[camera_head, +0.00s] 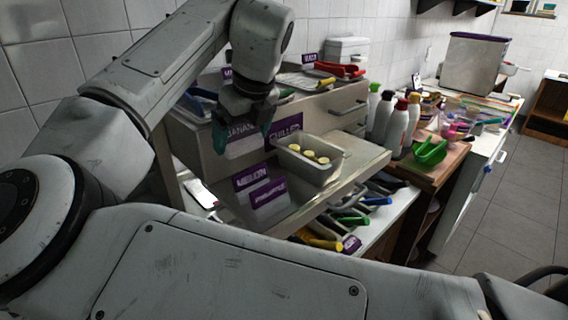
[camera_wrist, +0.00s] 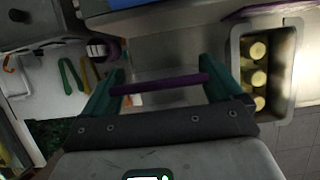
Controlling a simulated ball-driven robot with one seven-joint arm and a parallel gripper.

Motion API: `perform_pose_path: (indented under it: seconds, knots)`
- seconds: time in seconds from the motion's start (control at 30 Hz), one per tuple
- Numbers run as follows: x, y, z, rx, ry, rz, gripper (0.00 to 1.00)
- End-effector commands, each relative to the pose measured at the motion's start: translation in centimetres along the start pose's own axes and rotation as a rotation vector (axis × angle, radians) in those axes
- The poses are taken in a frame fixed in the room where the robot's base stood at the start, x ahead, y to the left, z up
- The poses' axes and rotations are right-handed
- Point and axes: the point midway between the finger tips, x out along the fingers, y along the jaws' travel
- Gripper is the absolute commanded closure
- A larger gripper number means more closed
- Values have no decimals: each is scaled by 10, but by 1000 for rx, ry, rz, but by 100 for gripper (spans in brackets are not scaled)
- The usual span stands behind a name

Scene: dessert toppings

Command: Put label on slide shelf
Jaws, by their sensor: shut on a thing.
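My gripper (camera_head: 244,130) is shut on a purple-topped label (camera_head: 243,140) that seems to read "BANANA". It holds the label above the metal slide shelf (camera_head: 352,170), left of a metal pan (camera_head: 318,176) of pale round slices. In the wrist view the label (camera_wrist: 160,88) is a thin purple strip spanning the gap between the green fingertips (camera_wrist: 160,85). The pan (camera_wrist: 238,50) is to the right of the gripper there. A purple label (camera_head: 252,178) reading like "MELON" and another purple label (camera_head: 268,196) stand at the left of the shelf, below my gripper.
A purple "CHILLED" sign (camera_head: 286,125) is on the metal unit behind the pan. Coloured-handled utensils (camera_head: 352,220) lie below the shelf. The shelf's right part is bare.

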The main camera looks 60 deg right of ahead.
Motion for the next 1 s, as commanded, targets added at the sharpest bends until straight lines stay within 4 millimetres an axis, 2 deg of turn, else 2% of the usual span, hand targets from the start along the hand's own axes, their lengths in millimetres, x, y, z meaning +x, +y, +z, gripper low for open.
perform_pose_path:
  seconds: [0.23,0.3,0.33,0.4,0.67,0.7,0.77,0.97,1.0]
  knots:
    - [38,0,-17,1,4,1,38]
    - [47,0,-21,1,3,0,49]
    - [50,0,-22,1,4,1,49]
    - [56,0,-25,1,7,2,63]
    - [80,0,-35,0,7,1,62]
    - [85,0,-37,1,7,1,70]
    - [90,0,-40,1,6,2,70]
    - [93,0,-41,1,8,2,70]
    - [93,0,-41,1,8,2,3]
